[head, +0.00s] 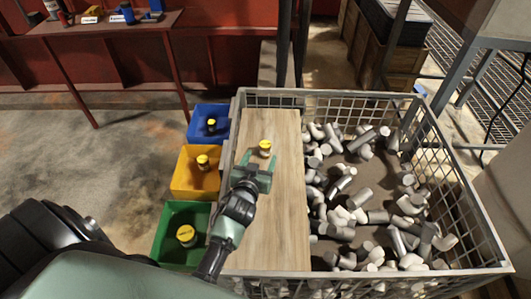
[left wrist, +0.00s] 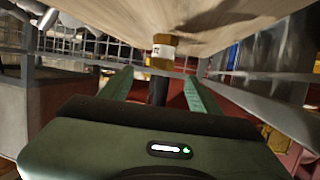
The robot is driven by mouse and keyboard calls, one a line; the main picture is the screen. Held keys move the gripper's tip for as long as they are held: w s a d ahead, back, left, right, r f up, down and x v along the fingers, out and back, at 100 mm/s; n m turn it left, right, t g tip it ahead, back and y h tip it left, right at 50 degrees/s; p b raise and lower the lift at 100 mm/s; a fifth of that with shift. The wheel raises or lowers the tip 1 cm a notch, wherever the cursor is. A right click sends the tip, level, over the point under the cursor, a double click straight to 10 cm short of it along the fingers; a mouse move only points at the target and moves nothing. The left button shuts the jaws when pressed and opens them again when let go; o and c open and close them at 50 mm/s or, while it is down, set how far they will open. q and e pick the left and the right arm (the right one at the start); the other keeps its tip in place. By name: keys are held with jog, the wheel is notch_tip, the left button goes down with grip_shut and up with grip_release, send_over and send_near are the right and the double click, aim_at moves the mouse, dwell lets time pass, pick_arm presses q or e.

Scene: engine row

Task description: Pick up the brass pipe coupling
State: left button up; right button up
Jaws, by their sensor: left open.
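The brass pipe coupling (head: 265,148) stands on the wooden board (head: 275,215) near its far end. It is yellow-gold with a pale label band, which shows in the left wrist view (left wrist: 163,50). My left gripper (head: 259,161) is open, low over the board on the near side of the coupling, its fingers pointing toward it. In the left wrist view the coupling appears between and beyond the fingertips (left wrist: 160,80), with no visible contact. My right gripper is not in view.
The board lies along the left side of a wire crate (head: 480,225) full of grey and white pipe fittings (head: 365,195). Blue (head: 222,113), yellow (head: 183,182) and green (head: 192,214) bins stand left of the crate, each holding a yellow-topped item. A workbench (head: 110,27) is at the back left.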

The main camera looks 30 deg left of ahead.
aim_at(264, 147)
pick_arm(q)
jog(key=x, duration=0.7)
jog(key=shift+a, duration=0.15)
jog(key=c, duration=1.3)
jog(key=shift+r, duration=0.1)
grip_shut()
